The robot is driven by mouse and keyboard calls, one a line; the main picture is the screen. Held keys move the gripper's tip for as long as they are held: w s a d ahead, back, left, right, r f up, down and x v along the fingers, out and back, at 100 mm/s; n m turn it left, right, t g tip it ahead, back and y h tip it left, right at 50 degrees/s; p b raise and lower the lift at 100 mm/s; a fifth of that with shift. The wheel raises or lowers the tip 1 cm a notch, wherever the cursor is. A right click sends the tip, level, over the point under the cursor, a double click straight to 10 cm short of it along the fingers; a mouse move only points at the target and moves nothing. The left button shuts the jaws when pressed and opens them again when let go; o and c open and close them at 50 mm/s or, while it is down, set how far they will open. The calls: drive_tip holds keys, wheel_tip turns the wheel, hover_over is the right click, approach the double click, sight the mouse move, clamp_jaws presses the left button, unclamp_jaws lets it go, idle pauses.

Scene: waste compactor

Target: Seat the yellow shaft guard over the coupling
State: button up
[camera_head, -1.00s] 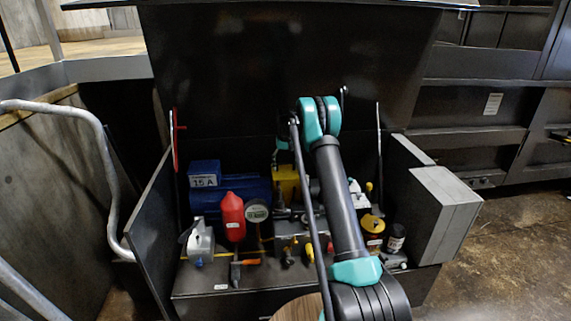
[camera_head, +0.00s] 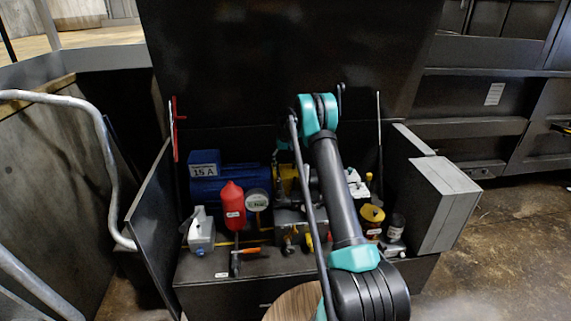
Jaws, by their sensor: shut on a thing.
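The yellow shaft guard (camera_head: 288,178) shows in part behind my arm, in front of the open box's back wall and to the right of the blue motor (camera_head: 228,182). My gripper (camera_head: 277,168) is only partly visible as a dark shape at the guard, below the teal wrist. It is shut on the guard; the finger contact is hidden. The coupling is hidden behind the arm and the nearby parts, so I cannot tell whether the guard touches it.
A red bottle (camera_head: 232,208), a round gauge (camera_head: 257,200) and a white-grey container (camera_head: 201,232) crowd the left front. A yellow-lidded jar (camera_head: 371,217) and a dark jar (camera_head: 396,227) stand right. The raised lid (camera_head: 280,50) rises behind; a grey block (camera_head: 445,205) flanks the right wall.

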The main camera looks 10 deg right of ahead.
drive_tip(key=shift+f, duration=0.2)
drive_tip(key=o, duration=1.9)
